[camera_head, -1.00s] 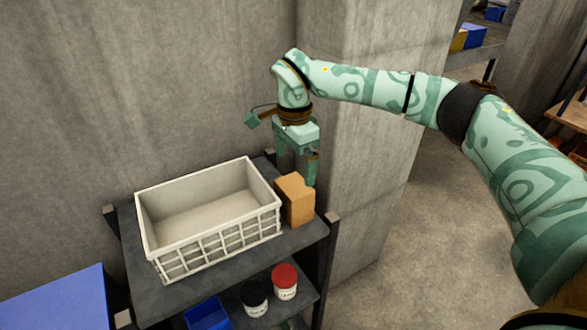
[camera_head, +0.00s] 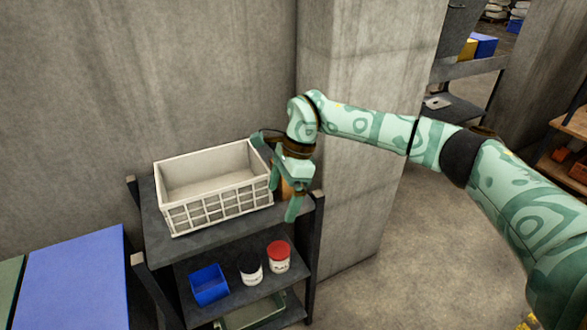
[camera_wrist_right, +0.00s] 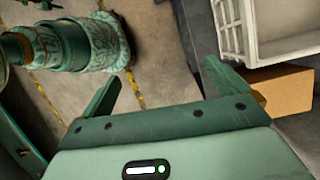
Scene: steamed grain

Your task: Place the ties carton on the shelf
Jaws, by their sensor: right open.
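The ties carton, taken to be the plain tan box (camera_head: 286,188), stands on the top board of the dark shelf rack (camera_head: 190,243), close to the right end of the white crate. In the head view my right gripper (camera_head: 283,202) hangs in front of it and hides most of it. In the right wrist view the carton (camera_wrist_right: 285,90) lies on the right, outside the open jaws (camera_wrist_right: 163,70) and beside the right finger. Nothing is between the fingers. I cannot tell whether that finger touches the carton. My left gripper is not in view.
The white crate (camera_head: 216,209) fills most of the top board. On the board below are a blue bin (camera_head: 209,284), a dark-lidded jar (camera_head: 250,268) and a red-lidded jar (camera_head: 279,257). A concrete pillar (camera_head: 350,190) stands behind the right arm. Floor is clear to the right.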

